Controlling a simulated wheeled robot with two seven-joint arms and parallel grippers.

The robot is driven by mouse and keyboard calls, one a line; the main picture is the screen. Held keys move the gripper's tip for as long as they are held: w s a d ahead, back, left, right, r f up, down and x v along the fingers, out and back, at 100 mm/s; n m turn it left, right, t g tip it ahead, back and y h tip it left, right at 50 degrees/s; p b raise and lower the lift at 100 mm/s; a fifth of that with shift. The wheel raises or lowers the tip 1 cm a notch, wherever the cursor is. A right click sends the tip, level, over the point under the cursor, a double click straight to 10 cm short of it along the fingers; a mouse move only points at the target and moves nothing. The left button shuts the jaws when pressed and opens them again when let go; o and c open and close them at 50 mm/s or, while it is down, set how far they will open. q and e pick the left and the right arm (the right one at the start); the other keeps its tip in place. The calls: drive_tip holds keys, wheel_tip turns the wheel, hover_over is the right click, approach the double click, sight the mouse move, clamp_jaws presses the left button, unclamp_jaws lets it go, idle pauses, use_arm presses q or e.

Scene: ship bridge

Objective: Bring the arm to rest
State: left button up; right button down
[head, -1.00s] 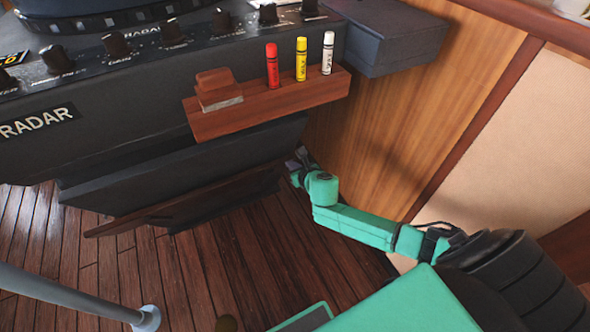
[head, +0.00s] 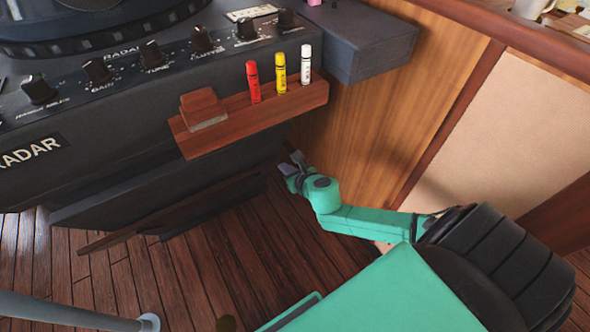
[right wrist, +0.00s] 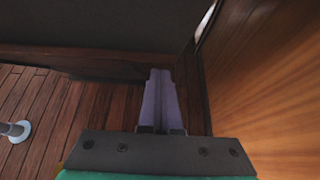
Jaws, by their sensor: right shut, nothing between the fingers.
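My right arm, green with black joints, comes in from the lower right in the head view. My right gripper (head: 291,164) hangs low beside the radar console, below the wooden ledge and near the wood panel. In the right wrist view its two fingers (right wrist: 160,100) are together with nothing between them. The gripper appears apart from the console, though the exact gap is hard to tell. My left gripper is not in view.
The radar console (head: 80,165) fills the left. Its wooden ledge (head: 225,130) holds a brown block (head: 203,106) and red (head: 253,82), yellow (head: 279,68) and white (head: 306,64) markers. A wood panel (head: 370,130) stands right. Plank floor (head: 200,275) is clear below.

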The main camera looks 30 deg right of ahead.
drive_tip(key=p+v, duration=0.1)
drive_tip(key=v, duration=0.6)
drive_tip(key=s+d+f+m+g+h, duration=0.1)
drive_tip(key=s+d+f+m+g, duration=0.1)
drive_tip(key=d+f+m, duration=0.4)
drive_tip(key=s+d+f+m+g+h, duration=0.15)
drive_tip(key=d+f+m, duration=0.3)
drive_tip(key=f, duration=0.45)
drive_tip(key=s+f+m+g, duration=0.5)
drive_tip(key=s+f+m, duration=0.9)
drive_tip(key=s+f, duration=0.1)
drive_tip(key=s+a+f+m+g+y, duration=0.1)
drive_tip(key=s+a+f+m, duration=0.35)
drive_tip(key=s, duration=0.35)
drive_tip(key=s+a+f+m+g+y, duration=0.2)
drive_tip(key=s+a+f+m, duration=0.25)
drive_tip(key=s+a, duration=0.2)
use_arm(q)
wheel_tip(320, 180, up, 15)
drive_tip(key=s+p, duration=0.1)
drive_tip(key=p, duration=1.3)
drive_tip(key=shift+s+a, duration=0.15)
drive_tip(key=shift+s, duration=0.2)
use_arm(e)
wheel_tip(320, 180, up, 15)
drive_tip(key=d, duration=0.1)
drive_tip(key=shift+d, duration=0.25)
drive_tip(key=shift+t+h, duration=0.25)
